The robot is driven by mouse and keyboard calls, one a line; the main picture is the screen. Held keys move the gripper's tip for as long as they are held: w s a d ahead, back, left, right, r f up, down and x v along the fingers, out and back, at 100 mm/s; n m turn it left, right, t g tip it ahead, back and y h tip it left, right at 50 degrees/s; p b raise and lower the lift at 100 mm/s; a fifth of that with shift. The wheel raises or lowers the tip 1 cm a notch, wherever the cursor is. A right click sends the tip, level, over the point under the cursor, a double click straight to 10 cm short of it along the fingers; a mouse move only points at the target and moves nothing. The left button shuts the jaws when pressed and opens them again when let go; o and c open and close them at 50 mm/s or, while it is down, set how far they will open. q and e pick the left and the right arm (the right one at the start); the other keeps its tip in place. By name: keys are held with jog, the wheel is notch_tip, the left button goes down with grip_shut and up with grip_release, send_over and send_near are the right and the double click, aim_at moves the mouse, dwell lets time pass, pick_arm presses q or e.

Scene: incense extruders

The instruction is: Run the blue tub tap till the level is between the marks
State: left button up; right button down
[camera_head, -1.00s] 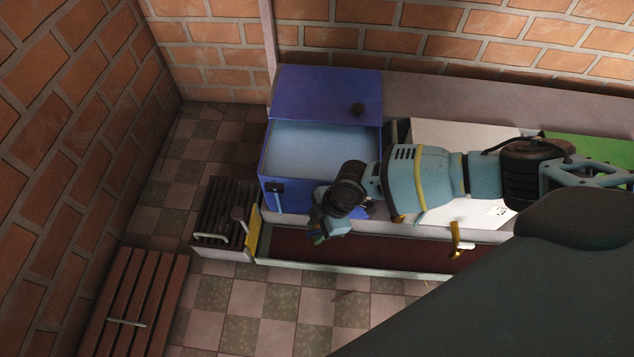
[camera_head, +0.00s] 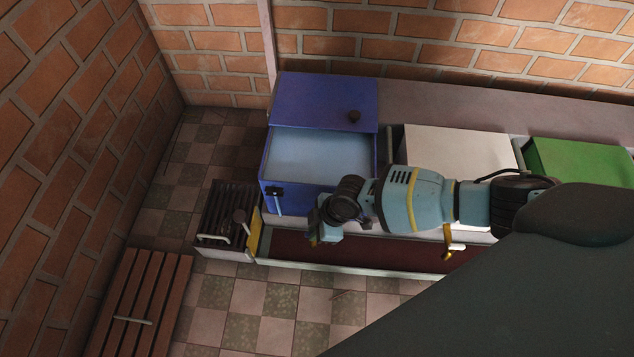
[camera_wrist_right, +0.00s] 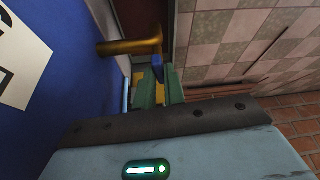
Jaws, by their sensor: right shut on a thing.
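The blue tub (camera_head: 268,165) stands at the left of the row, with pale blue liquid (camera_head: 320,154) inside. A light blue upright strip (camera_head: 278,203) shows on its front, below a small black piece; I cannot make out level marks. In the right wrist view a brass tap spout (camera_wrist_right: 130,46) sticks out from the blue tub wall (camera_wrist_right: 62,70). My right gripper (camera_head: 316,237) is low at the tub's front. In the wrist view its green fingers (camera_wrist_right: 160,88) are shut on a small blue piece (camera_wrist_right: 157,66), apparently the tap handle. No flow is visible. My left gripper is not in view.
A white tub (camera_head: 460,147) and a green tub (camera_head: 580,160) stand to the right. A brass tap (camera_head: 450,246) shows before the white tub. A dark red trough (camera_head: 385,252) runs along the front. A slatted box (camera_head: 222,215) and wooden slats (camera_head: 140,300) are at left.

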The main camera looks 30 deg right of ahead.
jog(key=shift+m+t+p, duration=0.3)
jog(key=shift+m+p, duration=0.45)
jog(key=shift+m, duration=0.25)
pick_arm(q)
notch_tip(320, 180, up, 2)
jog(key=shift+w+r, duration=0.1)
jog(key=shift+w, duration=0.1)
pick_arm(e)
jog(key=c, duration=1.5)
grip_release()
jog(key=shift+h, duration=0.3)
jog(key=shift+r, duration=0.1)
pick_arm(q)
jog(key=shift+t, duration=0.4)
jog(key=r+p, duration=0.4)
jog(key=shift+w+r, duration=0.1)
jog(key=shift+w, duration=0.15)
pick_arm(e)
jog(key=v, duration=0.7)
jog(key=shift+s+d+r, duration=0.1)
jog(key=shift+s+r, duration=0.05)
jog(key=shift+r, duration=0.15)
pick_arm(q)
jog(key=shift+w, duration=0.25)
